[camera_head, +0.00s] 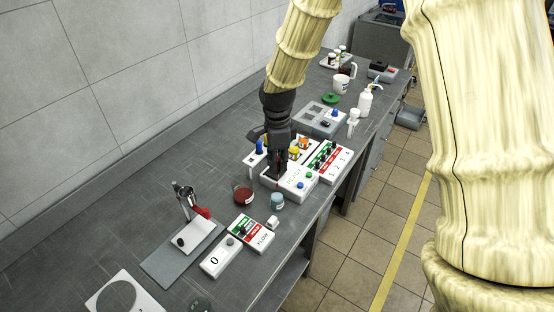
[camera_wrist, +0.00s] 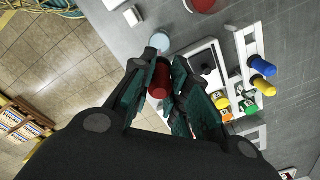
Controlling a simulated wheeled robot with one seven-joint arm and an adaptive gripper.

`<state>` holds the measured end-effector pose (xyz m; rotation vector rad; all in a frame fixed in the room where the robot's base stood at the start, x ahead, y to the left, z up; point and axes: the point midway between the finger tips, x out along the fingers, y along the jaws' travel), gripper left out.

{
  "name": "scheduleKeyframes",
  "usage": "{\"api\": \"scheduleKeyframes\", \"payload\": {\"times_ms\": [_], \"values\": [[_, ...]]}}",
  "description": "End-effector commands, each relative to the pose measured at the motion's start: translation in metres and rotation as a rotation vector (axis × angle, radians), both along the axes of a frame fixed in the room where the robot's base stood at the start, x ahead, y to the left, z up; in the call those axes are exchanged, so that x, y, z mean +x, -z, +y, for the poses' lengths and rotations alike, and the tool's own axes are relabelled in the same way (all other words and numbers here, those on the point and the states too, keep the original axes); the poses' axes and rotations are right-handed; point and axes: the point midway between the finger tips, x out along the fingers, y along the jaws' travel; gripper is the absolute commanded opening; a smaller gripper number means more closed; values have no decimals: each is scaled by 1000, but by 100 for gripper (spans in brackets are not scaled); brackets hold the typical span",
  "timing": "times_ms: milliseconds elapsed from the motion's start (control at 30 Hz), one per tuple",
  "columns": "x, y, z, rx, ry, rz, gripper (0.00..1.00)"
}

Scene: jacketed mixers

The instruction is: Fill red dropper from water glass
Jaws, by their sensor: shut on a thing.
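My gripper (camera_head: 275,176) is shut on the red dropper (camera_wrist: 159,80), whose red bulb shows between the two fingers in the wrist view. In the head view the dropper is mostly hidden by the fingers. The water glass (camera_head: 277,201), a small pale-blue cup, stands on the bench just in front of my gripper in the head view. It also shows in the wrist view (camera_wrist: 160,42), just beyond the dropper. The dropper appears apart from the glass; its tip is hidden.
A dark red cup (camera_head: 243,196) stands left of the glass. A white rack holds blue (camera_wrist: 262,66), yellow (camera_wrist: 264,87) and other coloured droppers beside my gripper. White control boxes (camera_head: 251,234) sit close by.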

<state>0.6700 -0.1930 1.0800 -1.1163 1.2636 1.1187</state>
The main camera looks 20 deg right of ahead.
Motion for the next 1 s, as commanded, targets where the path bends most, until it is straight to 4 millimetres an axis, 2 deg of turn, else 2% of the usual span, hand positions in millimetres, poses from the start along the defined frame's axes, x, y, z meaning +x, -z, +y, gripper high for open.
{"api": "scheduleKeyframes", "payload": {"times_ms": [1000], "values": [[0, 39, 0, 0, -1, 0, 6]]}}
